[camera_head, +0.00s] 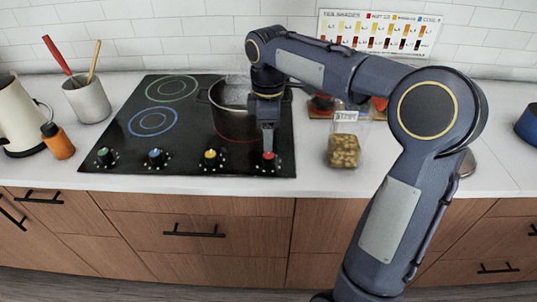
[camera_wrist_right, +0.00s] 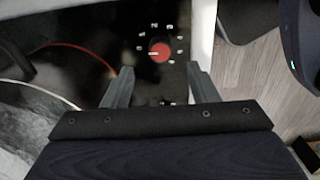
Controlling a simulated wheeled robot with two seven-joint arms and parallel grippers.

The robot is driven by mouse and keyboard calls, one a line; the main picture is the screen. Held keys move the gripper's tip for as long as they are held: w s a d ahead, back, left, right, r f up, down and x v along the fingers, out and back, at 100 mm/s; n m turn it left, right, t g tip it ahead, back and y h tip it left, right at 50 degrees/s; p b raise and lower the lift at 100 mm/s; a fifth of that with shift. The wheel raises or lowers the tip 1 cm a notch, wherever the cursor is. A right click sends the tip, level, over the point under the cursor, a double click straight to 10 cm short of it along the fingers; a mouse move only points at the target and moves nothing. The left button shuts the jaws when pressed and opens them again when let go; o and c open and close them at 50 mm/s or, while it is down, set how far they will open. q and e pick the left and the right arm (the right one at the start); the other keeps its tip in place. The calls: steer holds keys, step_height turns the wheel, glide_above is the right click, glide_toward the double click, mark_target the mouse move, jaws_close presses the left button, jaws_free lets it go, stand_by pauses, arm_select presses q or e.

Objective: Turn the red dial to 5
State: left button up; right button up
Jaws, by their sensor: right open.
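The red dial (camera_head: 268,157) is the rightmost of the knobs along the front edge of the black cooktop (camera_head: 130,131). In the right wrist view the red dial (camera_wrist_right: 160,52) shows with white number marks around it and a pale pointer line facing left. My right gripper (camera_head: 268,145) points down just above the dial in the head view. In the wrist view its two fingers (camera_wrist_right: 160,82) are apart, with the dial showing beyond and between them, and nothing is held. I cannot tell whether a finger touches the dial. My left gripper does not show.
A steel pot (camera_head: 230,122) stands on the cooktop close behind my right gripper. Green (camera_head: 104,154), blue (camera_head: 156,156) and yellow (camera_head: 210,155) knobs line the front edge to the left. A jar (camera_head: 344,150) stands on the counter to the right.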

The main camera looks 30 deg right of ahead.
mark_target(268, 155)
step_height(268, 155, down, 7)
steer(key=shift+r+b, duration=0.1)
steer(key=shift+b, duration=0.2)
steer(key=c, duration=1)
steer(key=shift+o, duration=0.2)
